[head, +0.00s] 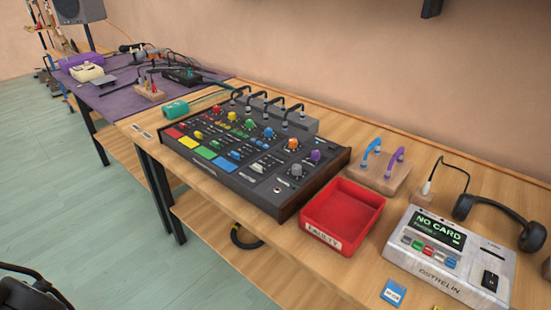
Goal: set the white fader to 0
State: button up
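A dark mixing console (255,155) with a wooden side sits on the long wooden bench. It carries coloured knobs, small coloured fader caps and a row of coloured pads along its front. A small white cap (258,168), which looks like the white fader, is in the front right part of the panel, right of a blue cap (235,155). Its scale marks are too small to read, so its exact setting cannot be told. Nothing touches the console's controls. No gripper fingers can be made out in the head view.
A red tray (343,212) stands right of the console. Further right are a grey card machine (448,256) reading "NO CARD", a blue card (393,292) and black headphones (503,218). Black-handled cables rise behind the console. The floor (85,220) in front is mostly clear.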

aim_at(256, 167)
jog(key=i+l+z, duration=0.25)
jog(key=z, duration=0.15)
jog(key=i+l+z, duration=0.15)
jog(key=i+z, duration=0.2)
jog(key=k, duration=0.1)
